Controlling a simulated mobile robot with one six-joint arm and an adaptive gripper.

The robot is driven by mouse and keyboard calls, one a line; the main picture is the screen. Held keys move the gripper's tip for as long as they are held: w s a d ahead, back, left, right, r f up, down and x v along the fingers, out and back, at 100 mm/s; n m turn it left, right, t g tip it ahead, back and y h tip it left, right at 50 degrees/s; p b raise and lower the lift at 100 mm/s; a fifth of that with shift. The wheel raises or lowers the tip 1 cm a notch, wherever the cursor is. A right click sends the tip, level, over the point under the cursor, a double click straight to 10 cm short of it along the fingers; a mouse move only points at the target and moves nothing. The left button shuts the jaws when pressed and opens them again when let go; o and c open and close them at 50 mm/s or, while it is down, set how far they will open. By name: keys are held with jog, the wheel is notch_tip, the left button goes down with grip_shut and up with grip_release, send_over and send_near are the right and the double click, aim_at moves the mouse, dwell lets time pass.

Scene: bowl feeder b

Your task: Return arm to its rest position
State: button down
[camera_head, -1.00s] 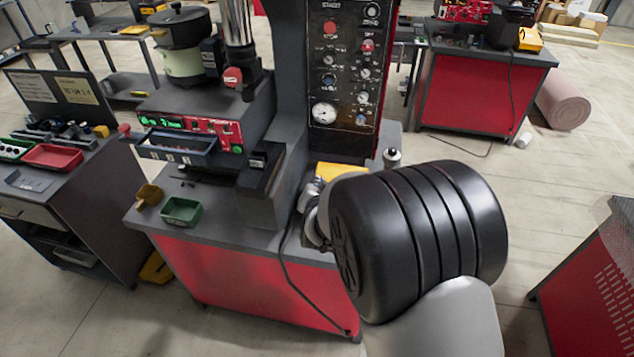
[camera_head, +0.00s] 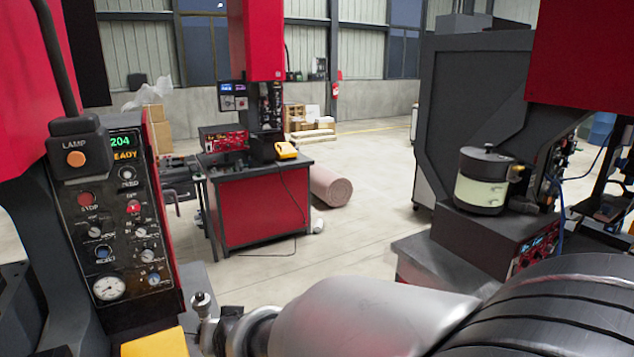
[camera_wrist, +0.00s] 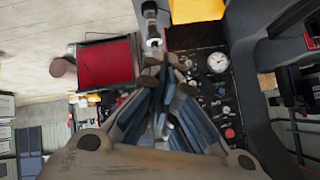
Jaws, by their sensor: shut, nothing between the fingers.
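My gripper (camera_wrist: 166,75) shows in the wrist view with its fingers together and nothing between them. It hangs in front of the machine's control panel (camera_wrist: 215,85). In the head view my grey arm link and black ribbed joint cross the lower right, and the gripper itself cannot be made out there. The control panel (camera_head: 120,220) stands at the left in that view, with my arm's wrist end low and to the right of it.
A silver fitting (camera_head: 203,308) and a yellow block (camera_head: 155,343) are close beside my wrist; the fitting also shows in the wrist view (camera_wrist: 153,30). A red workbench (camera_head: 262,208) stands behind, with open floor (camera_head: 370,215) to its right. A machine with a pot (camera_head: 484,182) is at right.

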jog(key=s+d+r+m+g+h, duration=0.1)
jog(key=s+d+r+h, duration=0.2)
jog(key=d, duration=0.8)
jog(key=s+d+r, duration=0.3)
jog(key=s+d, duration=0.3)
jog(key=d, duration=0.6)
jog(key=s+d+f+m+g+h, duration=0.1)
jog(key=s+d+g+h, duration=0.1)
jog(key=s+d, duration=0.9)
jog(key=shift+s+d+f+m+h, duration=0.35)
jog(key=shift+s+h, duration=0.15)
jog(key=shift+s, duration=0.75)
